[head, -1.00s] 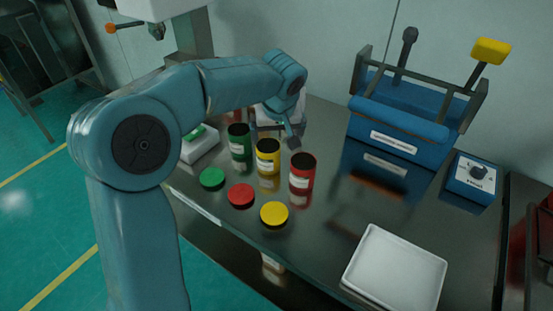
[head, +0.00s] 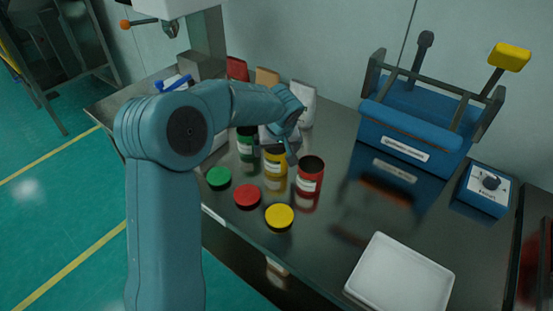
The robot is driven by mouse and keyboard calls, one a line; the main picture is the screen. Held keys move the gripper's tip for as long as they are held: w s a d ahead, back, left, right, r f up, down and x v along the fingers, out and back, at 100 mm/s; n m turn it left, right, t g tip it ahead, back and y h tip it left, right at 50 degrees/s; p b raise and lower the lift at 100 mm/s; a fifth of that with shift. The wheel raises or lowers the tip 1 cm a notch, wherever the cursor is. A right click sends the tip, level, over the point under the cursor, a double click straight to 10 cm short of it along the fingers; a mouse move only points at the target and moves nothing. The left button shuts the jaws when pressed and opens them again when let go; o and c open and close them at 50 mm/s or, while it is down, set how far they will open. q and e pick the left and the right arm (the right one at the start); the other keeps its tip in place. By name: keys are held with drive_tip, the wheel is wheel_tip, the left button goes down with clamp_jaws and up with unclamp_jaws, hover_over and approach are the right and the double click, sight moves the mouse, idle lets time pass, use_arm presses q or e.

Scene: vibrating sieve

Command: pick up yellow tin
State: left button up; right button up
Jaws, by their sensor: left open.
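The yellow tin (head: 276,164) stands upright on the dark table, between the green tin (head: 246,145) on the left and the red tin (head: 310,176) on the right. My left gripper (head: 278,146) is open at the top of the yellow tin, with one finger just right of its upper edge. The arm's wrist hides part of the area behind. I cannot tell whether the fingers touch the tin. My right gripper is not in view.
Green (head: 218,178), red (head: 247,195) and yellow (head: 279,217) lids lie in front of the tins. A white tray (head: 401,275) is at the front right. The blue sieve machine (head: 412,140) and a control box (head: 484,190) stand at the right. Bags (head: 303,104) stand behind.

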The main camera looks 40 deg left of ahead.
sight(276, 152)
use_arm(q)
drive_tip(key=x, duration=0.4)
drive_tip(key=shift+w, duration=0.1)
drive_tip(key=shift+r, duration=0.15)
drive_tip(key=shift+c, duration=0.3)
drive_tip(key=c, duration=0.9)
drive_tip(key=shift+c, duration=0.2)
drive_tip(key=shift+r, duration=0.1)
